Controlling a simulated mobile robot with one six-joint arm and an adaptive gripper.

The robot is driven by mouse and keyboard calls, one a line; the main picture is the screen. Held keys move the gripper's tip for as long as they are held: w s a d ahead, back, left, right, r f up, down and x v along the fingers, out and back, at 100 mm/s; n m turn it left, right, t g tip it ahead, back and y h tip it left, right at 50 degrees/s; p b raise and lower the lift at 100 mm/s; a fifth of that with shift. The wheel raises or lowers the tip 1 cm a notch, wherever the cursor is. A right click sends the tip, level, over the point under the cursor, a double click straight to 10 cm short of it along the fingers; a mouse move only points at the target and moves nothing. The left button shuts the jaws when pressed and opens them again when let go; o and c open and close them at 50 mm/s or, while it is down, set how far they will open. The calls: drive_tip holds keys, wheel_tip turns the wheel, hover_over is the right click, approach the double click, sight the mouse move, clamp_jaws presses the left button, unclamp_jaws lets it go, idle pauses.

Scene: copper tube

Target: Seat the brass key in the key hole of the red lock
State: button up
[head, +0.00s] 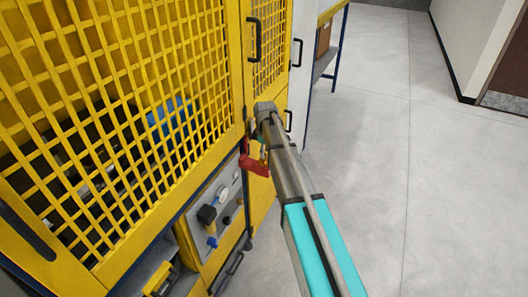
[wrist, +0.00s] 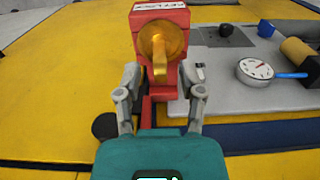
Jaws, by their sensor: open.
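The red lock (wrist: 178,18), a block with a white label on top, fills the upper middle of the wrist view. In the head view the red lock (head: 254,166) hangs on the yellow machine front beside my arm. A brass key (wrist: 160,42) with a round, shiny part and a narrow bar pointing down is at the front face of the lock. How deep it sits in the key hole cannot be told, and the hole is hidden. My gripper (wrist: 160,84) is open, its two grey fingers apart below and either side of the brass bar, with no visible grip on it.
A yellow mesh guard (head: 130,90) stands left of my arm. Open floor (head: 390,180) lies to the right.

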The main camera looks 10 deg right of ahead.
wheel_tip(320, 180, up, 12)
drive_tip(key=p, duration=1.1)
drive_tip(key=shift+f, duration=0.15)
idle(0.6)
drive_tip(key=s+m, duration=1)
drive_tip(key=s, duration=1.9)
drive_tip(key=shift+s+a+m, duration=0.15)
drive_tip(key=shift+a+m, duration=0.05)
drive_tip(key=shift+m, duration=0.2)
